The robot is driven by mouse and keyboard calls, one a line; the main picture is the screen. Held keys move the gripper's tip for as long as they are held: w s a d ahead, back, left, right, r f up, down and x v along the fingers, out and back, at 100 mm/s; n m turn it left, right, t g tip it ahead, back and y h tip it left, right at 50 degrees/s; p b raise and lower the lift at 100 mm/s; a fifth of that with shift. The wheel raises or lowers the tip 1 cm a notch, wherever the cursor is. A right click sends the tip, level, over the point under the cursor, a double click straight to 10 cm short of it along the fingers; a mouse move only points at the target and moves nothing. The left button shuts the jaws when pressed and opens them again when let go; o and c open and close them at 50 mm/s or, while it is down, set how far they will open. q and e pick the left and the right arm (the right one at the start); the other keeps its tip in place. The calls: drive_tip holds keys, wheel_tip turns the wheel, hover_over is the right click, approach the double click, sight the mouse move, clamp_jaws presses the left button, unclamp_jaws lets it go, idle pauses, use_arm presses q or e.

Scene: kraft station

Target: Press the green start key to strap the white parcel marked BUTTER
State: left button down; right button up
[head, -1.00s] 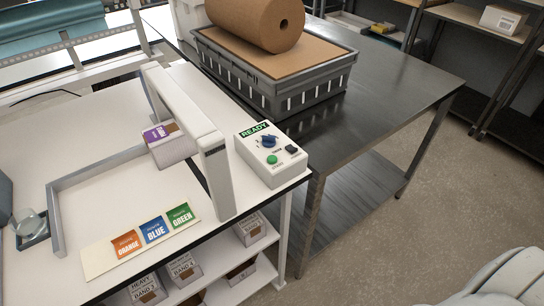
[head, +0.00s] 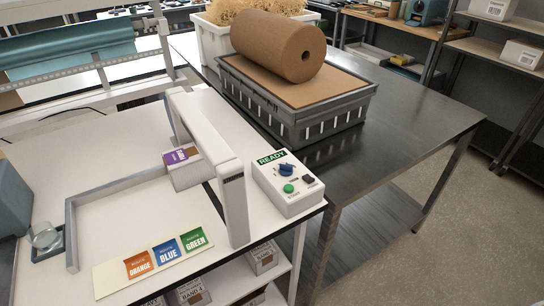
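The control box (head: 290,186) stands at the right end of the white bench. It has a READY label, a blue knob (head: 286,170), a dark key and a green key (head: 289,188). A small white parcel (head: 185,168) with a purple label and a brown patch sits beside the white strapping arch (head: 228,180). The arch partly hides it, and I cannot read its label for certain. Neither gripper is in view.
A card with orange, blue and green route squares (head: 155,256) lies at the bench front. A grey rail (head: 110,193) borders the left. A grey crate (head: 300,112) with a brown paper roll (head: 277,47) stands on the dark metal table (head: 400,115).

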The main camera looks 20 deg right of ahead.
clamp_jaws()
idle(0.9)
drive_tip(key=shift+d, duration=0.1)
